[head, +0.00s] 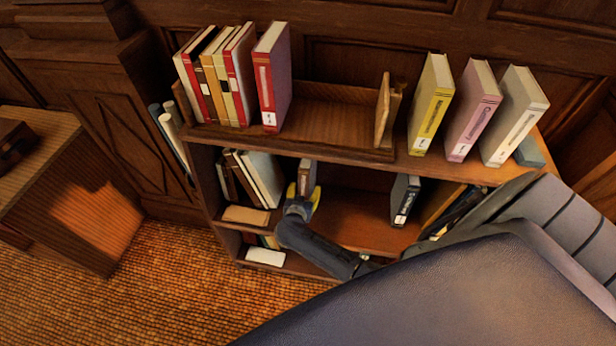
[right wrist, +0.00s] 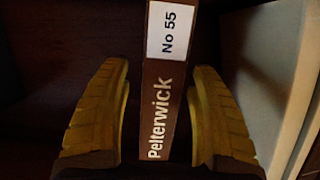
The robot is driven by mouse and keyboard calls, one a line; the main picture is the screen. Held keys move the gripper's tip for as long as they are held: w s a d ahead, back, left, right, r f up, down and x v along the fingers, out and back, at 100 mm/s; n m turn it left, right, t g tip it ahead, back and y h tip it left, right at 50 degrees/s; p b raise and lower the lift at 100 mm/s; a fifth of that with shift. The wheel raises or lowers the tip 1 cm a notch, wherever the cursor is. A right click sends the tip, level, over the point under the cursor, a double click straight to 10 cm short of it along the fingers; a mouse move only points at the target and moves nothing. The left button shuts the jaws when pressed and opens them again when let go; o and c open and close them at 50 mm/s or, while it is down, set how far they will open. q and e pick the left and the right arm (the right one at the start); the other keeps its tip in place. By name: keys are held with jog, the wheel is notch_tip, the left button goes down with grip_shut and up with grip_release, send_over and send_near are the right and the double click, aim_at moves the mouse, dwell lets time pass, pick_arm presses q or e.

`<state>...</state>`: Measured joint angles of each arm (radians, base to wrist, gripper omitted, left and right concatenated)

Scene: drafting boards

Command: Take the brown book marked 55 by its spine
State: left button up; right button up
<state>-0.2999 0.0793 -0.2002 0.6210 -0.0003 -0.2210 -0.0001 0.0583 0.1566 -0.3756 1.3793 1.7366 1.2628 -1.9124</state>
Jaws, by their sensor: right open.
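The brown book marked 55 (head: 307,173) stands upright on the middle shelf of the wooden bookcase. In the right wrist view its brown spine (right wrist: 167,110) reads "Pelterwick", with a white "No 55" label above. My right gripper (head: 303,193) reaches in to the book from the front. Its yellow fingers are open, one on each side of the spine, with a dark gap between each finger and the book. The fingers partly hide the book's lower part in the head view. My left gripper is not in view.
Several leaning books (head: 262,178) stand left of the brown book; a pale one (right wrist: 264,80) is close to the right finger in the wrist view. A black book (head: 404,199) stands to the right, with free shelf between. A book trough (head: 335,140) is above.

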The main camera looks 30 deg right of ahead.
jog(key=shift+x, duration=2.3)
jog(key=shift+w+a, duration=0.1)
jog(key=shift+c, duration=0.2)
grip_shut()
jog(key=shift+w+r, duration=0.1)
